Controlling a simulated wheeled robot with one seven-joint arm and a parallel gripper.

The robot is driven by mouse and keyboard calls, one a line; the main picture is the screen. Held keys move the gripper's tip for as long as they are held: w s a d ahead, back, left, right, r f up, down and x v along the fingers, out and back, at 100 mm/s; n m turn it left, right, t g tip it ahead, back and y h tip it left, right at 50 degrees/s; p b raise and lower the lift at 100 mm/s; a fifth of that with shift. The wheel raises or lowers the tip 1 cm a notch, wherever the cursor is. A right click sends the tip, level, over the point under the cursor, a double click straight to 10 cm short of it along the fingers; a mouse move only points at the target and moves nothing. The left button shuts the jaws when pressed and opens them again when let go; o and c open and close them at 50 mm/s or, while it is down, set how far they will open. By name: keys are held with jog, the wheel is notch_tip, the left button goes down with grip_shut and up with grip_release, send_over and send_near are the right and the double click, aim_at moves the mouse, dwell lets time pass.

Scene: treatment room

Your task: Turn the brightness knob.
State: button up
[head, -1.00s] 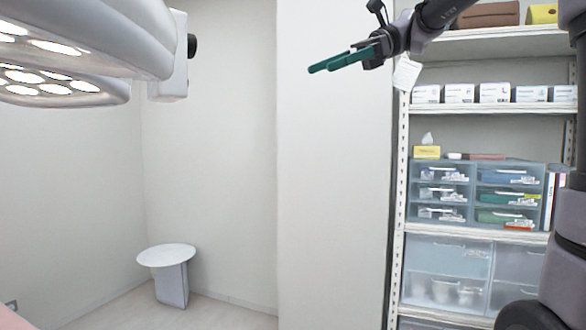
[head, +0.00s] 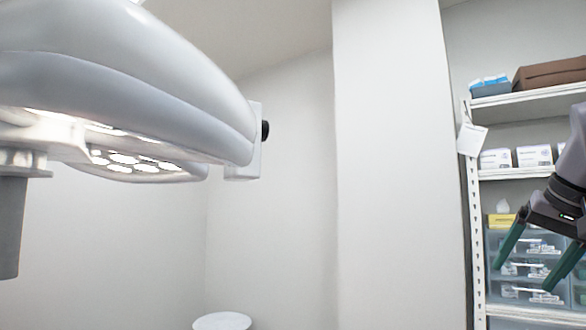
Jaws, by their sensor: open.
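The brightness knob (head: 265,130) is a small black knob on the right side of a white box (head: 246,150) at the right end of the surgical lamp (head: 130,75). The lamp is white, with lit bulbs on its underside, and fills the upper left of the head view. My gripper (head: 521,270) is at the right edge, in front of the shelf. Its two green fingers are spread apart and point down to the left, with nothing between them. It is well to the right of the knob and lower, not touching anything that I can see.
A white shelf unit (head: 476,240) with boxes and clear drawers stands at the right, behind my gripper. A round white stool (head: 222,321) shows at the bottom. A grey lamp handle (head: 11,225) hangs at the left. Bare wall lies between knob and shelf.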

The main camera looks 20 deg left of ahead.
jog(key=w+a+r+n+g+y, duration=0.1)
jog(key=w+a+r+g+y, duration=0.2)
jog(key=a+r, duration=0.5)
jog(key=w+a+r+g+y, duration=0.1)
jog(key=a+r+g+y, duration=0.3)
jog(key=a, duration=0.7)
jog(key=n+g+y, duration=0.3)
jog(key=g+y, duration=0.1)
jog(key=g, duration=0.3)
send_near(265, 125)
jog(key=w+x, duration=0.1)
jog(key=x, duration=0.7)
jog(key=shift+w+a+f+y, duration=0.25)
jog(key=shift+a+f+y, duration=0.05)
jog(key=shift+a, duration=0.15)
grip_shut()
